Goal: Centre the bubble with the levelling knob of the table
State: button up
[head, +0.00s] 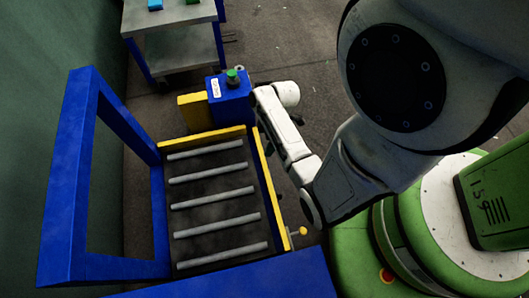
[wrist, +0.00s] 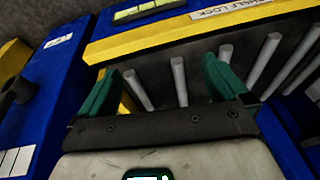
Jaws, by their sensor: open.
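The table (head: 205,136) has a yellow-edged frame and grey rollers over a dark bed. In the wrist view, a yellow-green strip (wrist: 142,11), apparently the level vial, lies beside the table's yellow rail (wrist: 150,37); its bubble cannot be made out. A small yellow knob (head: 303,231) sticks out at the table's right side near the front; I cannot tell whether it is the levelling knob. My gripper (wrist: 162,66) is open, with two green fingers and nothing between them, over the rail and rollers. In the head view it is largely hidden by my arm.
A blue box (head: 232,98) with a green-topped knob (head: 232,75) stands at the table's far end. A blue upright frame (head: 76,180) rises on the left. A grey cart (head: 180,48) stands behind.

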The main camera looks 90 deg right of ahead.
jog(key=s+d+t+p, duration=0.2)
jog(key=s+d, duration=0.3)
jog(key=s, duration=0.2)
jog(key=b+x, duration=0.9)
jog(key=x, duration=0.1)
jog(key=shift+f+n+h, duration=0.3)
jog(key=shift+f, duration=0.15)
jog(key=shift+s+d+r, duration=0.1)
jog(key=shift+r, duration=0.05)
jog(key=p+v, duration=0.8)
jog(key=v, duration=0.1)
jog(key=shift+r+p, duration=0.35)
jog(key=shift+s+d, duration=0.1)
